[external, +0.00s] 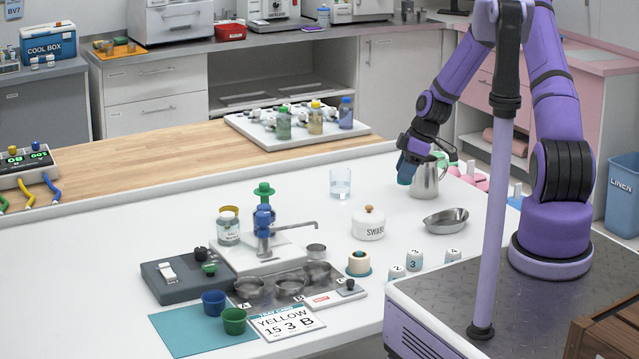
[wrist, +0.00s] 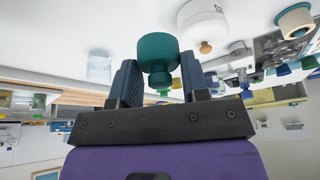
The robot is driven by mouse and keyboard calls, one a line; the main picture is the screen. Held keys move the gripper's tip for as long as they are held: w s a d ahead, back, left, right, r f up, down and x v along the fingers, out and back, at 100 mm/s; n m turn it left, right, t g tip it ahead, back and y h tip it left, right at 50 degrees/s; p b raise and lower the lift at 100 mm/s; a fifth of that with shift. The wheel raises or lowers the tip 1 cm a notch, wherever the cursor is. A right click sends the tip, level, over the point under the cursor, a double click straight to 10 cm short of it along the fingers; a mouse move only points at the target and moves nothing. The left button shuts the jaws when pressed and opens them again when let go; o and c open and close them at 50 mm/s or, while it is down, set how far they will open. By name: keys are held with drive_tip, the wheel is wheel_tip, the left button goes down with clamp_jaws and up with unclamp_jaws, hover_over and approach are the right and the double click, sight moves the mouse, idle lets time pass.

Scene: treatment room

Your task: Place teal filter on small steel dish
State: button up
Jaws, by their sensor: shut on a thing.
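My gripper (external: 410,160) is shut on the teal filter (wrist: 158,52), which sits between the two dark fingers in the wrist view. In the external view the teal filter (external: 405,175) is held above the white table, in front of a steel jug (external: 426,181). A small steel dish (external: 316,251) stands on the table left of the white swabs jar (external: 369,224), well to the lower left of my gripper. A larger oval steel dish (external: 446,217) lies below and right of my gripper.
A glass of water (external: 340,183) stands left of my gripper. Numbered white pots (external: 414,259) stand near the table's front edge.

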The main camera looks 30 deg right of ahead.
drive_tip(key=s+d+r, duration=0.1)
drive_tip(key=s+d, duration=0.7)
drive_tip(key=s, duration=0.3)
hover_over(455, 231)
drive_tip(key=shift+w+d+f, duration=0.1)
drive_tip(key=shift+f, duration=1.85)
drive_tip(key=shift+w+f, duration=0.1)
drive_tip(key=shift+f, duration=1.85)
drive_tip(key=shift+f, duration=0.65)
drive_tip(key=o, duration=0.9)
drive_tip(key=shift+r, duration=0.15)
